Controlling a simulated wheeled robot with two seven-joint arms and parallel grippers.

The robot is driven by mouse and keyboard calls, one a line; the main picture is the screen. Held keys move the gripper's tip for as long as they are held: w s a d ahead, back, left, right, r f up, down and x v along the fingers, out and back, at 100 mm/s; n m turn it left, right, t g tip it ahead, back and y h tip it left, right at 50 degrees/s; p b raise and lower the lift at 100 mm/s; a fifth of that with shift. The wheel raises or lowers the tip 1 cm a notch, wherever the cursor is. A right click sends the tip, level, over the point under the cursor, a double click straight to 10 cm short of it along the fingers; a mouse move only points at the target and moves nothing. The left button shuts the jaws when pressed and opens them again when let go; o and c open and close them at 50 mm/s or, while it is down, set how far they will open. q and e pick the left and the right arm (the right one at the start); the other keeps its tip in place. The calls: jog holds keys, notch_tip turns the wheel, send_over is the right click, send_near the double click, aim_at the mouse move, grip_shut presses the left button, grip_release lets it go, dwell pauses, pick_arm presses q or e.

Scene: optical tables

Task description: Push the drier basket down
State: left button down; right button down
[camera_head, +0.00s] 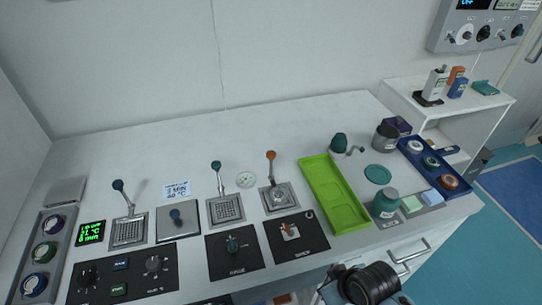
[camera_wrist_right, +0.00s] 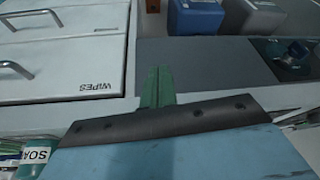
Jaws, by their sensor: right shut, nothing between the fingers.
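Three mesh baskets with upright handles sit in the bench top in the head view. One has a dark blue knob (camera_head: 128,231), one a teal knob (camera_head: 227,209) and one an orange knob (camera_head: 278,197). All three handles stand up and tilt slightly left. I cannot read a label that tells which is the drier. My right gripper's green fingers (camera_wrist_right: 156,88) are shut together and empty in the right wrist view, beside a white drawer front and away from the baskets. My left gripper is not in view.
Control panels (camera_head: 235,254) line the bench front. A green tray (camera_head: 334,195) lies right of the orange-knobbed basket, with jars and a blue tray (camera_head: 434,166) farther right. White drawers (camera_wrist_right: 65,75), one marked WIPES, are close to my right gripper. The bench's back strip is clear.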

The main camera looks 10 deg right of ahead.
jog(key=s+d+f+g+h+b, duration=0.1)
jog(key=s+f, duration=0.3)
jog(key=f, duration=0.7)
jog(key=s+d+f+g+b, duration=0.15)
jog(key=s+f, duration=0.25)
jog(key=f, duration=0.7)
jog(key=s+d+f+b, duration=0.1)
jog(key=s+f+b, duration=0.1)
jog(key=s+f, duration=1)
jog(key=s, duration=0.4)
jog(key=shift+d+m+g, duration=0.15)
jog(key=shift+m+g, duration=0.15)
jog(key=shift+g, duration=0.05)
